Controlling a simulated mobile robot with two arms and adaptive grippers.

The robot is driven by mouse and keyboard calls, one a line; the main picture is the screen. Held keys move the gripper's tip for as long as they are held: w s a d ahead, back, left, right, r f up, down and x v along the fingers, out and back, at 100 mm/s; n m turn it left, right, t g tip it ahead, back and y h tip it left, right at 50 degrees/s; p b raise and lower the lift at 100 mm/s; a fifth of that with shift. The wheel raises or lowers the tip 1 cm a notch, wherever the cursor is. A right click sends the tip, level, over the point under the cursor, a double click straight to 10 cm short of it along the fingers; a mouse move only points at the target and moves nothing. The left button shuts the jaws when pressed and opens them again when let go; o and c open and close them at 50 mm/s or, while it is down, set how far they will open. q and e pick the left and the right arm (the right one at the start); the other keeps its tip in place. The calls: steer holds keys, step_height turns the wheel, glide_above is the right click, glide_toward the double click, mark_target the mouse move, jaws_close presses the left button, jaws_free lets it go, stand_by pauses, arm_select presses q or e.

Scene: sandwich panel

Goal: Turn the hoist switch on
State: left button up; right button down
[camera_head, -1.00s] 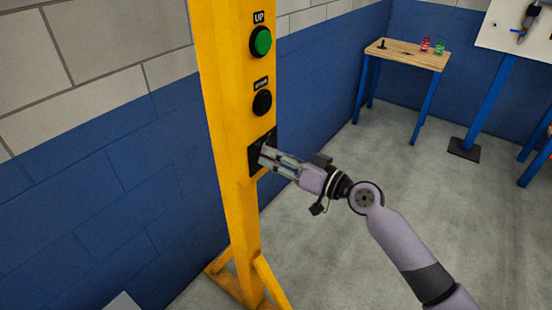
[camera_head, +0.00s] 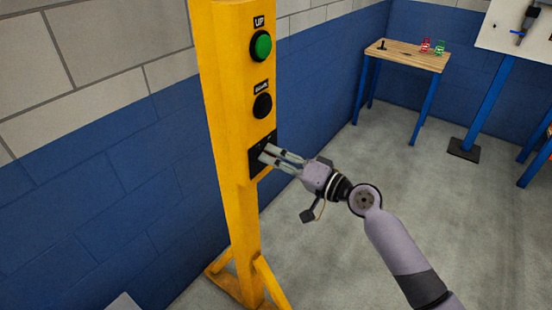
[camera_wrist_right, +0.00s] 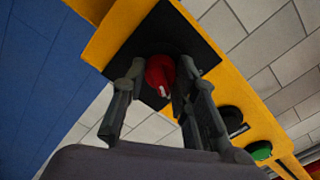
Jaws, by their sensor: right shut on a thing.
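The hoist switch is a red rotary knob (camera_wrist_right: 160,76) with a white mark, on a black plate (camera_head: 256,172) low on the yellow post. In the head view the knob is hidden by my fingers. My right gripper (camera_head: 267,153) reaches the plate from the right. In the right wrist view, the right gripper's fingertips (camera_wrist_right: 161,70) sit on either side of the knob and are shut on it. The white mark points down and slightly right in that view. My left gripper is not in view.
Above the switch on the yellow post (camera_head: 232,130) are a green UP button (camera_head: 261,46) and a black button (camera_head: 262,105). A blue and grey wall stands behind. A wooden-topped table (camera_head: 408,54) stands at the back right. The floor between is clear.

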stand_by(0.4)
steer(key=c, duration=1.3)
jaws_free()
steer(key=v, duration=1.2)
steer(key=shift+f, duration=0.1)
